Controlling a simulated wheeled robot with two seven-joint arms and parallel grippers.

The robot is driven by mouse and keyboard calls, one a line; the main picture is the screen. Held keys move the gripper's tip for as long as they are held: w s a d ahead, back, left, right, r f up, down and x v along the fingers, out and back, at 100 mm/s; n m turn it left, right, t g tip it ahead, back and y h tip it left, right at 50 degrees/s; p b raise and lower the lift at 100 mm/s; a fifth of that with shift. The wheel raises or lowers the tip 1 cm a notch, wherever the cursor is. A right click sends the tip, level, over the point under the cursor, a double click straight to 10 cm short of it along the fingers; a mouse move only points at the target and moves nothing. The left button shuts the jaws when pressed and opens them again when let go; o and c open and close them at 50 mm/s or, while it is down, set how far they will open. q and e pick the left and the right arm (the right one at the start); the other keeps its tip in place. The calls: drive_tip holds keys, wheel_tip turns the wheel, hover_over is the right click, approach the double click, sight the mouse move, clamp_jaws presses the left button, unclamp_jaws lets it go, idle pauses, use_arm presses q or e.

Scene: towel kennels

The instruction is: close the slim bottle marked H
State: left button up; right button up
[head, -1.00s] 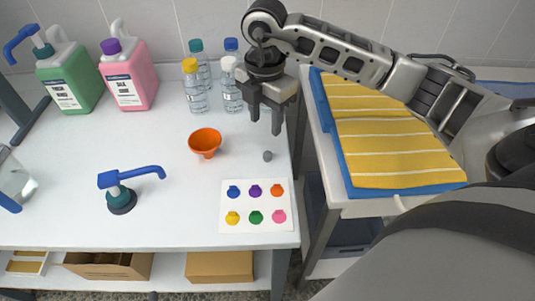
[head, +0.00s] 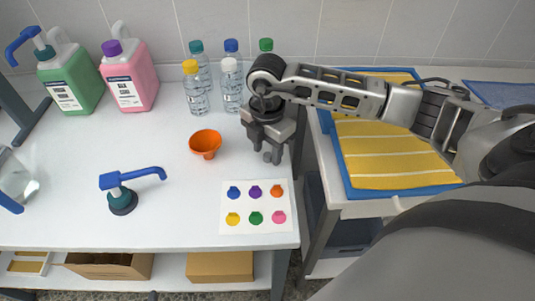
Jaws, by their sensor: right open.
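Several slim clear bottles stand in two rows at the back of the white table. They include a teal-capped bottle (head: 205,72), a blue-capped bottle (head: 235,62), a yellow-capped bottle (head: 196,98), a white-topped bottle (head: 231,95) and a green-capped one (head: 266,46), mostly hidden by my right arm. Their marks are too small to read, so I cannot tell which is H. A small grey piece (head: 267,156), perhaps a cap, lies on the table right of the orange funnel. My right gripper (head: 267,153) is open, pointing down around or just above it. My left gripper is not in view.
An orange funnel (head: 205,144) stands left of my right gripper. A card with coloured spots (head: 255,207) lies in front. Yellow towels (head: 390,155) lie on the right.

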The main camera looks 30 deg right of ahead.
drive_tip(key=shift+f, duration=0.4)
clamp_jaws()
drive_tip(key=shift+r, duration=0.15)
drive_tip(key=shift+w+r, duration=0.1)
drive_tip(key=shift+r, duration=0.45)
drive_tip(key=s+a+r, duration=0.8)
drive_tip(key=a+r, duration=0.3)
drive_tip(key=shift+s+a+r, duration=0.2)
drive_tip(key=shift+r, duration=0.15)
